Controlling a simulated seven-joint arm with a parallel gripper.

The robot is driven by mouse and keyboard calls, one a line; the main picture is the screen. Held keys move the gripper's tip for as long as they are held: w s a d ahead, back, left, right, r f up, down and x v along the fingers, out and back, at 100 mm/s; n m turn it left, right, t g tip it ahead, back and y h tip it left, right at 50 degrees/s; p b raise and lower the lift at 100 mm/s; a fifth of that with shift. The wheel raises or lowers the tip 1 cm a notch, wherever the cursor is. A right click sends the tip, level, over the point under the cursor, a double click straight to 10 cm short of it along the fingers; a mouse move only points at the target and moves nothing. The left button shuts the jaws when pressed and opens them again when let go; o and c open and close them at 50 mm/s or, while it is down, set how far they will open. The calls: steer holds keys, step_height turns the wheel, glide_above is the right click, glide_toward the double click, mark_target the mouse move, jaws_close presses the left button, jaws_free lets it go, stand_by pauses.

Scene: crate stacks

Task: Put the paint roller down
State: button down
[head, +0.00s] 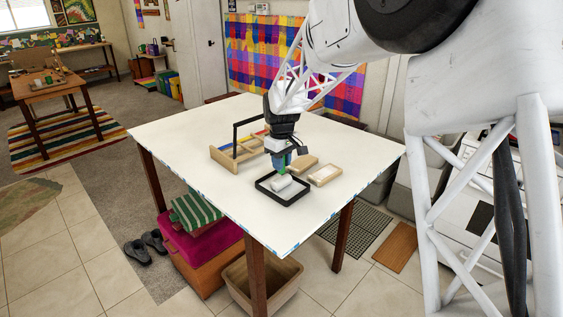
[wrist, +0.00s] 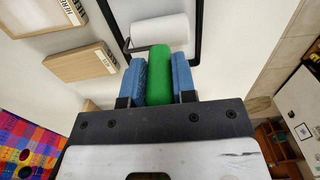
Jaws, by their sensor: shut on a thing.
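The paint roller has a white cylinder (head: 281,184) and a green handle (wrist: 158,75). My gripper (head: 284,166) points down over the table and its blue pads are shut on the green handle. In the wrist view the white cylinder (wrist: 159,29) shows just past the fingertips, with a thin dark wire at its side. In the head view the cylinder is within the outline of a black-rimmed tray (head: 285,203). I cannot tell whether the cylinder touches the tray's bottom.
The white table (head: 190,130) holds two wooden blocks or boxes right of and behind the tray, one nearer my gripper (head: 304,163) and one farther right (head: 325,175). A wooden rack (head: 232,160) with a black frame stands left. The table's front left is clear.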

stand_by(0.3)
steer(key=c, duration=0.9)
jaws_free()
steer(key=shift+f, duration=0.1)
step_height(320, 180, up, 12)
steer(key=shift+r, duration=0.2)
stand_by(0.5)
